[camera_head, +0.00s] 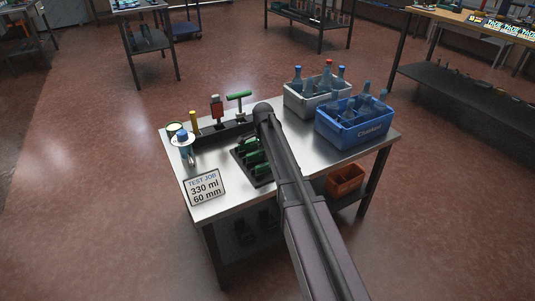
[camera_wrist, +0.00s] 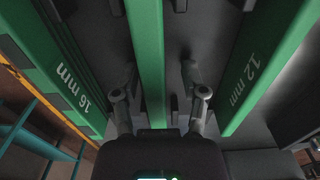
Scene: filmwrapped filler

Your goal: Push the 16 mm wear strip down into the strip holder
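In the wrist view the green 16 mm wear strip (camera_wrist: 60,75) runs along the left, its white label readable. An unlabelled green strip (camera_wrist: 147,60) stands in the middle and a green 12 mm strip (camera_wrist: 262,70) is at the right. Dark holder parts (camera_wrist: 215,30) lie between them. My gripper (camera_wrist: 160,92) is open, its two fingers apart on either side of the middle strip, with no grip visible. In the head view the green strips sit in the black strip holder (camera_head: 259,178) on the table; my arm hides the gripper. How deep the 16 mm strip sits cannot be told.
The metal table (camera_head: 290,170) carries a grey bottle crate (camera_head: 300,104), a blue bottle crate (camera_head: 352,136), and a "330 ml 60 mm" sign (camera_head: 204,188). Upright tools, including a green T-handle (camera_head: 239,96), stand behind the holder. A bottle (camera_head: 184,146) stands at the left.

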